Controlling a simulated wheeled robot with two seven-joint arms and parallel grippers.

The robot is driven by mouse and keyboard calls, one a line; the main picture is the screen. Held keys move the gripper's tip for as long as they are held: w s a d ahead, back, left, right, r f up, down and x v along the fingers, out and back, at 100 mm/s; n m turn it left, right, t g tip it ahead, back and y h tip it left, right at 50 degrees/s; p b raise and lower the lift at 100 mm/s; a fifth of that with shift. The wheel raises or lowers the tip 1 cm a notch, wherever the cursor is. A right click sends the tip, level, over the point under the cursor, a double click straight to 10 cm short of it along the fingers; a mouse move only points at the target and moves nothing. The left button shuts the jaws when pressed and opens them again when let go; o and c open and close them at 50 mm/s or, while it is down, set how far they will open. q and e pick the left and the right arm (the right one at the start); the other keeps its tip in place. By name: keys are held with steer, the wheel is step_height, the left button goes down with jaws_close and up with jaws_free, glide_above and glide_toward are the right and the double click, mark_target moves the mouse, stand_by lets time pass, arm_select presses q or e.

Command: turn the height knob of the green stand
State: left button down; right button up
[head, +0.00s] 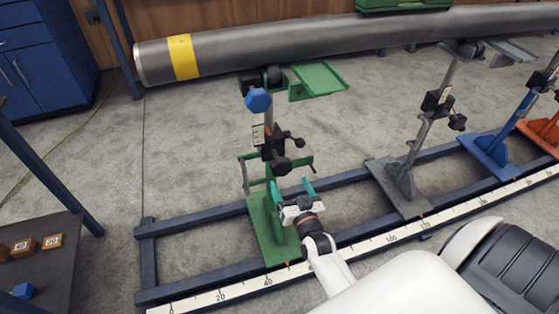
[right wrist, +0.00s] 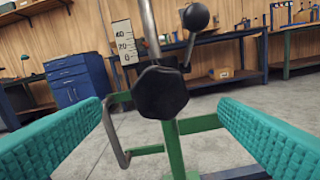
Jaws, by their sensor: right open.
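The green stand (head: 265,232) stands on the blue rail frame at the left and bears the pipe's left end. A black lobed knob (head: 281,166) sits on the front of its post; in the right wrist view this knob (right wrist: 160,93) is centred, below a ball-ended lever (right wrist: 195,18) and right of a height scale (right wrist: 124,42). My right gripper (head: 292,187) is open, its teal fingers pointing at the stand. In the right wrist view the fingers (right wrist: 162,110) lie wide apart on either side of the knob, with no visible contact. My left gripper is out of view.
The grey pipe (head: 300,44) with a yellow band (head: 183,57) lies overhead across the stands. A blue hexagonal knob (head: 257,99) is higher on the green stand. Grey (head: 400,190) and blue (head: 486,150) stands are to the right. A dark table (head: 50,265) is at left.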

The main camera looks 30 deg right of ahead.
mark_target(283, 170)
steer(key=b+x, duration=0.1)
steer(key=x, duration=0.8)
steer(key=shift+w, duration=0.15)
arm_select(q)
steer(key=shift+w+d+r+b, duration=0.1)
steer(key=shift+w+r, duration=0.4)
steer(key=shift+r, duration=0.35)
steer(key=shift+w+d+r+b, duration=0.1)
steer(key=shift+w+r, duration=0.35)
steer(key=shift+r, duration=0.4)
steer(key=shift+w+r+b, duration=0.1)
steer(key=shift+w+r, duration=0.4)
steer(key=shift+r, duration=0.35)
arm_select(e)
steer(key=shift+w+d, duration=0.15)
steer(key=shift+w, duration=0.35)
steer(key=c, duration=1)
